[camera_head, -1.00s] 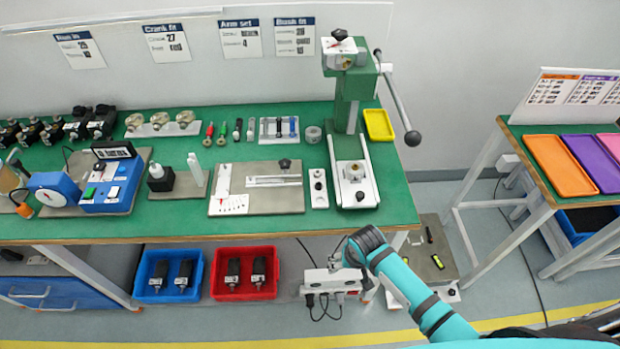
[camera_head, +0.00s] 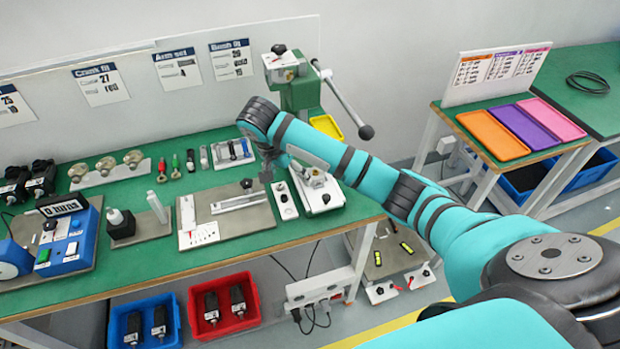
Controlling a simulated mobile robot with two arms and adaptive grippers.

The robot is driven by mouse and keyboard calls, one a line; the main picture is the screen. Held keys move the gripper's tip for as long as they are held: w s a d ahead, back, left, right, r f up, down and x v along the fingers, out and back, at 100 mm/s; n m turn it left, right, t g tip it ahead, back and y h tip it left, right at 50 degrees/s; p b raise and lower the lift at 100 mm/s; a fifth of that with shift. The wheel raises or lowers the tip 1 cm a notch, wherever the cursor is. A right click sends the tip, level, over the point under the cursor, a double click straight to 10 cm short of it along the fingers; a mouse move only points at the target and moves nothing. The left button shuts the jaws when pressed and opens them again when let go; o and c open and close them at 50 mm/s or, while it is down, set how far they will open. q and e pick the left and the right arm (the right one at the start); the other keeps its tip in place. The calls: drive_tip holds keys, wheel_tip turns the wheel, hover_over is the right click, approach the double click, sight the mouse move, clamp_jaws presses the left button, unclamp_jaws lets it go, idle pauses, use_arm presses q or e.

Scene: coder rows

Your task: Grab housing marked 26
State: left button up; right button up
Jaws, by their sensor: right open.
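Black housings with small white labels (camera_head: 40,178) stand at the far left of the green bench, partly cut off by the picture edge. Two similar dark pieces (camera_head: 159,327) lie in a blue bin below the bench, and two more (camera_head: 238,302) lie in a red bin beside it. The label numbers are too small to read, so I cannot tell which one is marked 26. My right gripper (camera_head: 266,172) is open and points down above the bench, just left of the green press, well to the right of the black housings. My left gripper is out of view.
The green press (camera_head: 300,92) with its long lever stands at the bench's back right. A slotted plate (camera_head: 235,222), a white block and a blue meter box (camera_head: 68,245) sit along the front. A second table at right holds orange (camera_head: 492,135), purple and pink trays.

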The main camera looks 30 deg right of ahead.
drive_tip(key=w+d+r+m+h, duration=0.1)
drive_tip(key=w+d+r+m, duration=0.1)
drive_tip(key=d+r+m, duration=0.3)
drive_tip(key=n+b, duration=0.1)
drive_tip(key=b, duration=0.3)
approach(315, 172)
drive_tip(key=x, duration=0.2)
drive_tip(key=p+x, duration=0.1)
drive_tip(key=x, duration=0.1)
drive_tip(key=shift+s+d+r, duration=0.1)
drive_tip(key=shift+s+d, duration=0.1)
drive_tip(key=shift+s, duration=0.1)
drive_tip(key=shift+w+a+p+x, duration=0.15)
drive_tip(key=shift+p+x, duration=0.1)
drive_tip(key=shift+x, duration=1.25)
drive_tip(key=shift+w+a+p+x, duration=0.15)
drive_tip(key=shift+p+x, duration=0.1)
drive_tip(key=shift+x, duration=1.25)
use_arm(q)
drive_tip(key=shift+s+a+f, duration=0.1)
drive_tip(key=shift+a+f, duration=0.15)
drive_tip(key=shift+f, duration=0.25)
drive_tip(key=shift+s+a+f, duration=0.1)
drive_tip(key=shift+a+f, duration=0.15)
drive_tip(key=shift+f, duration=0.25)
use_arm(e)
drive_tip(key=c, duration=1.4)
